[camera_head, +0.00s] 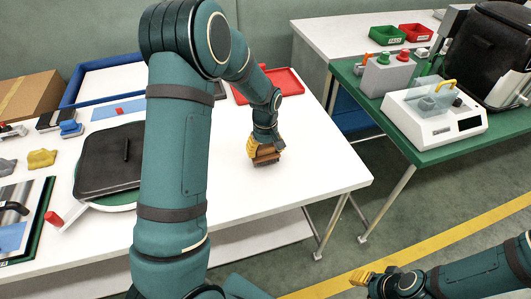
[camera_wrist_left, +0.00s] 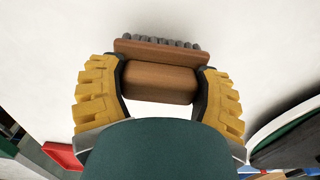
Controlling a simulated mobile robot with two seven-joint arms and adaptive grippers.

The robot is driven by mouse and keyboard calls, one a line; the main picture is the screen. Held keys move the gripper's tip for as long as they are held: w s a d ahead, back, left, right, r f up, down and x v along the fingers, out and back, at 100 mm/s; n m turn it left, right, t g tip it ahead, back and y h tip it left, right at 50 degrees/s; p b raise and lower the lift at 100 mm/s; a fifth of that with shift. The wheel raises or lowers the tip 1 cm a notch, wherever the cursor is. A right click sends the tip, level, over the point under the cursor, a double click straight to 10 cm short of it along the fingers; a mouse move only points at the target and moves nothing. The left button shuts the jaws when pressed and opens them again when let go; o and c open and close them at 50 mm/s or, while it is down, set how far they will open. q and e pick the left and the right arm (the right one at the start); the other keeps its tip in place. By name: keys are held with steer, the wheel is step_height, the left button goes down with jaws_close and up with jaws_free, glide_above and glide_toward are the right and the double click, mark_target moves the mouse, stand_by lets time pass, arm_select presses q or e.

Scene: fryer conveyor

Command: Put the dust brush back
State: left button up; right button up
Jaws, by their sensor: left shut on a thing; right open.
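The dust brush (camera_head: 265,158) has a brown wooden body. My left gripper (camera_head: 264,150) is shut on it over the white table, right of the black-lidded pan. In the left wrist view the brush (camera_wrist_left: 160,82) sits between the yellow fingers of the left gripper (camera_wrist_left: 160,95), with a row of grey bristles along its far side. I cannot tell whether the brush touches the table. My right gripper (camera_head: 365,277) is at the lower right over the floor, away from the tables, open and empty.
A red tray (camera_head: 292,82) and a blue-rimmed tray (camera_head: 72,93) lie at the back of the white table (camera_head: 325,170). A black lid (camera_head: 108,160), a blue brush-like item (camera_head: 71,128) and a yellow cloth (camera_head: 41,158) are left. The table's right front is clear. A green table (camera_head: 425,154) holds a white machine (camera_head: 437,115).

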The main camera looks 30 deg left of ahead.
mark_target(266, 146)
arm_select(q)
steer(key=shift+f, duration=0.55)
steer(key=shift+f, duration=0.1)
steer(key=o, duration=1.3)
steer(key=shift+c, duration=0.2)
steer(key=shift+r, duration=0.2)
step_height(266, 146, up, 12)
steer(key=shift+f+p, duration=0.1)
steer(key=shift+p, duration=1.15)
